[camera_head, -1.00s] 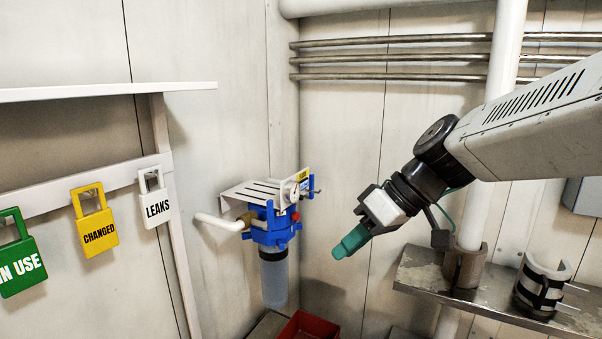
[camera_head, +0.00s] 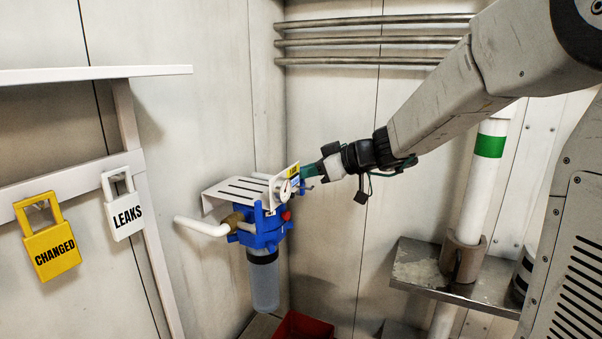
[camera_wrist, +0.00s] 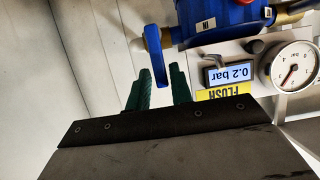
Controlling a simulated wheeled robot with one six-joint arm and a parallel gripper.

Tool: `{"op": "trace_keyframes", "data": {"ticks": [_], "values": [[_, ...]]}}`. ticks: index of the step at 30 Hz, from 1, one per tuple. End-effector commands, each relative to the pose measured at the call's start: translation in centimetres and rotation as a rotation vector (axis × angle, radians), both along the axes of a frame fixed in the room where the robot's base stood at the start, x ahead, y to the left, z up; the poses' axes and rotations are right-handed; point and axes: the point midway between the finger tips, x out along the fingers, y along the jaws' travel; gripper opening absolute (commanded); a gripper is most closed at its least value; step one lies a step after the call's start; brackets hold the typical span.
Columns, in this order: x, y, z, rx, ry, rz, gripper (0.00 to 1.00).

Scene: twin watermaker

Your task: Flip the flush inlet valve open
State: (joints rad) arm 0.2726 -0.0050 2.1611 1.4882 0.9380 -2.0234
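The flush inlet valve shows as a blue lever (camera_wrist: 155,55) in the wrist view, on a fitting left of the blue filter housing (camera_wrist: 215,20) marked IN. The lever's free end points toward my gripper (camera_wrist: 161,78). My gripper is open, with one green finger on each side of the lever's end in the picture. Small gaps show between lever and fingers; I cannot tell whether either touches. In the head view my gripper (camera_head: 306,175) is at the right side of the filter unit (camera_head: 262,232), and the lever is not clearly visible there.
A yellow FLUSH label (camera_wrist: 222,92), a 0.2 bar display (camera_wrist: 227,74) and a round gauge (camera_wrist: 292,67) sit close right of the fingers. A metal shelf (camera_head: 420,268) and a white pipe (camera_head: 483,185) stand right. A red bin (camera_head: 303,326) is below.

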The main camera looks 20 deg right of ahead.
Motion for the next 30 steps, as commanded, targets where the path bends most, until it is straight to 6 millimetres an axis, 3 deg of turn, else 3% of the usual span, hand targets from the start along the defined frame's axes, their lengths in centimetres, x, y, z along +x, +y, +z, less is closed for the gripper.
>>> {"op": "trace_keyframes", "data": {"ticks": [11,14,30], "values": [[0.60,0.88,-0.37,0.000,0.000,0.003,0.22],[0.60,0.90,-0.36,0.000,0.000,0.004,0.00],[1.01,0.50,-0.44,0.071,0.072,0.004,0.00]]}}
